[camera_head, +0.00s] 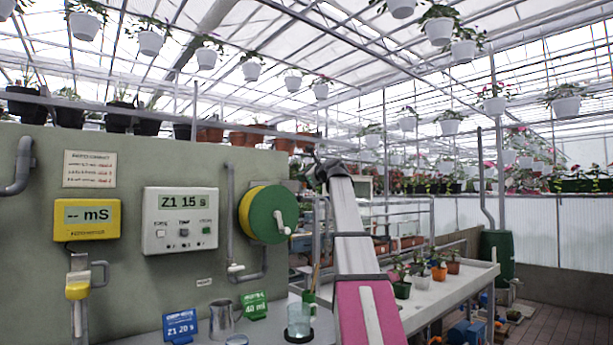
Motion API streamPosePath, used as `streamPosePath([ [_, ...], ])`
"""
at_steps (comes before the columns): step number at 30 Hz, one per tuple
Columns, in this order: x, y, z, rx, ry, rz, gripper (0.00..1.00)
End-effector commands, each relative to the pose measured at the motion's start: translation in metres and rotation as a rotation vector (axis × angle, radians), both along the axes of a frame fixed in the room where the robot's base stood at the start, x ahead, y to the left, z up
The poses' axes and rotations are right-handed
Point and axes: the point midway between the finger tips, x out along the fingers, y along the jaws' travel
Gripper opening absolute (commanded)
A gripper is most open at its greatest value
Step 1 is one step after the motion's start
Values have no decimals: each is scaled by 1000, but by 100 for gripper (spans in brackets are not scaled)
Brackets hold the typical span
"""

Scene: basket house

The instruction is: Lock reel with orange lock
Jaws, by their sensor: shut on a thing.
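The reel (262,210) is a round drum on the right part of the green-grey wall panel, with a yellow rim, a green face and a pale handle on its front. A grey pipe runs down the panel beside it. I cannot make out an orange lock on or near the reel. My arm rises from the bottom centre, pink then white, to a dark joint just right of the reel, apart from it in the picture. My gripper does not show; the rest of the arm beyond that joint is hidden.
A white display (180,220) reads "Z1 15 s"; a yellow meter (87,219) reads "-- mS". Below stand a metal jug (222,319), a glass beaker (299,319), a blue sign (180,326) and a green sign (254,306). A bench with potted plants (439,272) lies right of my arm.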

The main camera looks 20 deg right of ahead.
Motion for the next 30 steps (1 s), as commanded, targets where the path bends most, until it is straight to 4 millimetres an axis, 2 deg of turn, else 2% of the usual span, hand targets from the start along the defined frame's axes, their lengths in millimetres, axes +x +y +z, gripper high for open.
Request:
streamPosePath([
  [15,-8,18,-18,-453,-185,2,2],
  [30,-11,25,-39,-844,-344,2,2],
])
